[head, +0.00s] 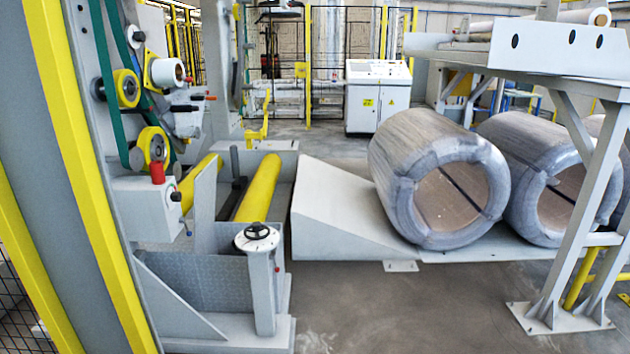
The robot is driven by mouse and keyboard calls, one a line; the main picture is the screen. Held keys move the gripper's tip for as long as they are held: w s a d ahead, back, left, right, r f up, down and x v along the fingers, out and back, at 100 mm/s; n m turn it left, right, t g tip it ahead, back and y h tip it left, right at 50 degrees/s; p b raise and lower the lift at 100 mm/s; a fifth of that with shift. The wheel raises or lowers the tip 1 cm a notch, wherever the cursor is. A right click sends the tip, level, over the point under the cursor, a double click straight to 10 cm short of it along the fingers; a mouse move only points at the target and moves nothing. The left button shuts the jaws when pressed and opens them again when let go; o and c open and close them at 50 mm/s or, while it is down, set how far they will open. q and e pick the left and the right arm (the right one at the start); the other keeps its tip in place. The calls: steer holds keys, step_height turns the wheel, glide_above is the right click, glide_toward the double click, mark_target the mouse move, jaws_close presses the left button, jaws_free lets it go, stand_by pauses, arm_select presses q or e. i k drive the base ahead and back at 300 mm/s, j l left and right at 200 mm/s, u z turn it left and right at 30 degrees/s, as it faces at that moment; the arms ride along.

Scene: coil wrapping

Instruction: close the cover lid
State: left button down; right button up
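I cannot make out a cover lid for certain in the head view. The coil wrapping machine (118,200) stands at the left, with a tall grey and yellow frame. On it are several yellow-rimmed rollers (127,88) and a green belt (108,60). A small grey box (150,205) with a red knob (157,172) is fixed to its front. Neither of my grippers shows in this view.
Yellow rollers (258,190) lie in the machine bed. A grey ramp (335,205) leads right to wrapped coils (410,150) (520,145). A steel-legged rack (560,215) stands at right. A control cabinet (378,105) stands at the back. The front middle floor (400,320) is clear.

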mark_target(205, 182)
steer(key=i+u, duration=0.15)
steer(key=i, duration=0.4)
steer(key=i+l+u, duration=0.15)
steer(key=i, duration=0.4)
steer(key=i+l+u, duration=0.15)
steer(key=i, duration=0.35)
